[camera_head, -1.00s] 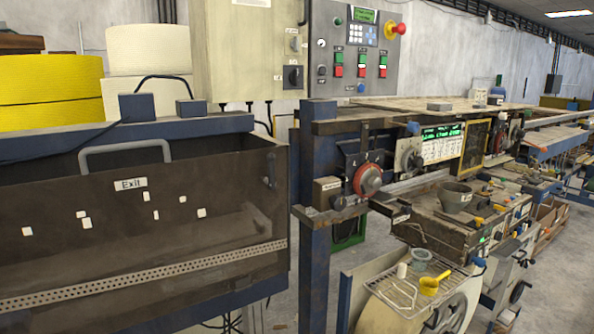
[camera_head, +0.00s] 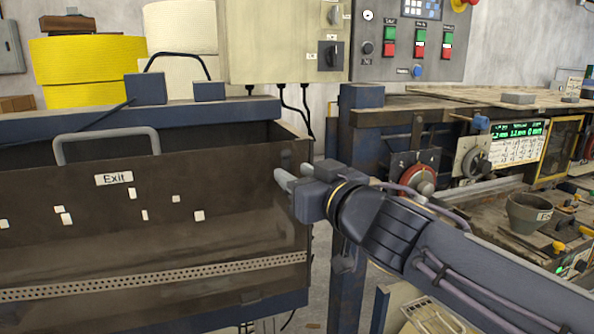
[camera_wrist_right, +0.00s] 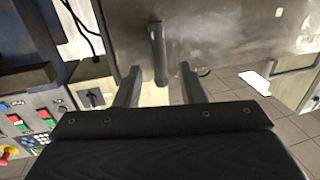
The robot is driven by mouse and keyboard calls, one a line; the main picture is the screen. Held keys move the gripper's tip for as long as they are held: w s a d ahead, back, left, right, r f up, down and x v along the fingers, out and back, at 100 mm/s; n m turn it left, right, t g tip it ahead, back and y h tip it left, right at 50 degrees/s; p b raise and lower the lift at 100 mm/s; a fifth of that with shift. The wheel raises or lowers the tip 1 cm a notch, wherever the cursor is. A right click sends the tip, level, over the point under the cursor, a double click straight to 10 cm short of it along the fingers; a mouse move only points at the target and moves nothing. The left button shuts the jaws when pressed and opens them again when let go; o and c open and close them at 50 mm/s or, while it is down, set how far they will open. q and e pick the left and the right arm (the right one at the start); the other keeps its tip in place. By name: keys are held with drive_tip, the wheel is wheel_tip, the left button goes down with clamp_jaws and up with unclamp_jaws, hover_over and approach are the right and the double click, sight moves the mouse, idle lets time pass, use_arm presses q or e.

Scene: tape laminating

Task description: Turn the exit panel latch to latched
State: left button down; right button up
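The exit panel (camera_head: 90,215) is a brown translucent sheet with an "Exit" label (camera_head: 114,179) and a grey bar handle (camera_head: 105,143) on top. Its latch (camera_wrist_right: 158,48) shows in the right wrist view as a dark grey bar, lengthwise between my fingers. In the head view the latch is mostly hidden by my gripper. My right gripper (camera_head: 292,177) is at the panel's upper right corner. It is open, with a finger on either side of the latch's end, and a gap shows on both sides. My left gripper is not in view.
A blue frame post (camera_head: 350,290) stands right of the panel, close to my right forearm. A machine with a red round dial (camera_head: 418,181) and a green display is farther right. Yellow (camera_head: 85,72) and white rolls and a control cabinet (camera_head: 280,35) stand behind.

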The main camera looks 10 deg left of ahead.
drive_tip(key=shift+x, duration=1)
drive_tip(key=shift+c, duration=0.4)
clamp_jaws()
